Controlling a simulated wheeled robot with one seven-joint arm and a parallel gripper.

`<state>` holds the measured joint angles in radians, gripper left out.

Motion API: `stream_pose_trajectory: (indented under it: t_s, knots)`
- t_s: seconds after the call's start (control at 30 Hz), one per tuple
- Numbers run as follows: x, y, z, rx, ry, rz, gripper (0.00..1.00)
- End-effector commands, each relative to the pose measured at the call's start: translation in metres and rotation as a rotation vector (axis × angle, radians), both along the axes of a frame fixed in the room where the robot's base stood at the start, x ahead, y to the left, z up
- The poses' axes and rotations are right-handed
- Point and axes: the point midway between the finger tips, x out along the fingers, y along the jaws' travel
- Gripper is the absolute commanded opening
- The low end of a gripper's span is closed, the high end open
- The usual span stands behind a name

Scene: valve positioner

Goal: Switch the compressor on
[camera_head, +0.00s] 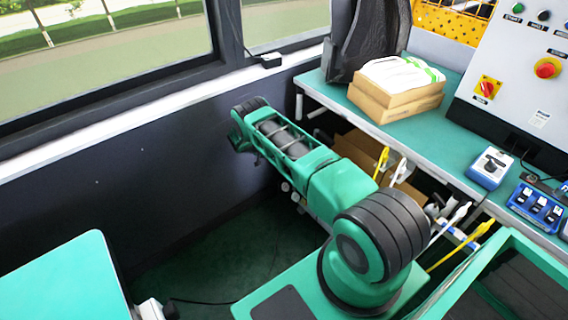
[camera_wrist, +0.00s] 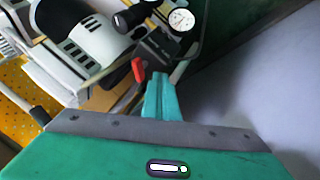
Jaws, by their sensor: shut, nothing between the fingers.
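The compressor appears to be the white and black machine (camera_wrist: 85,40) at the upper left of the wrist view. A round white gauge (camera_wrist: 181,19) and a dark box (camera_wrist: 157,46) sit on its right side. A small red part (camera_wrist: 138,70), perhaps its switch, sticks out below the box. My gripper (camera_wrist: 160,76) is shut and empty. In the picture its teal fingertips lie just right of the red part and below the box; I cannot tell whether they touch. In the head view my gripper is hidden and I cannot make out the compressor.
A green bench (camera_head: 385,130) on the right carries cardboard boxes (camera_head: 395,98), a control panel (camera_head: 505,75) and a small blue and white device (camera_head: 489,169). Tools hang along its front edge. A dark wall (camera_head: 130,170) under the windows runs close beside my arm. Green floor shows between.

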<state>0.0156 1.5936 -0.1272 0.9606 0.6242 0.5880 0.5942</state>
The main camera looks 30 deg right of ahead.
Motion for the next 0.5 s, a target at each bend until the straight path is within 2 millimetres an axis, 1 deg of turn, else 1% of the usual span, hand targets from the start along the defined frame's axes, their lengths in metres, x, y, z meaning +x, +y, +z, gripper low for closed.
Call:
stream_pose_trajectory:
  t_s: [0.1,0.2,0.37,0.5]
  knots:
    - [0.011,0.01,0.0,0.001,-0.007,0.006,0.0]
    - [0.014,0.02,0.015,0.001,-0.01,0.008,0.0]
    - [0.015,0.028,0.034,0.001,-0.011,0.003,0.0]
    - [0.018,0.04,0.053,0.001,-0.012,0.001,0.0]
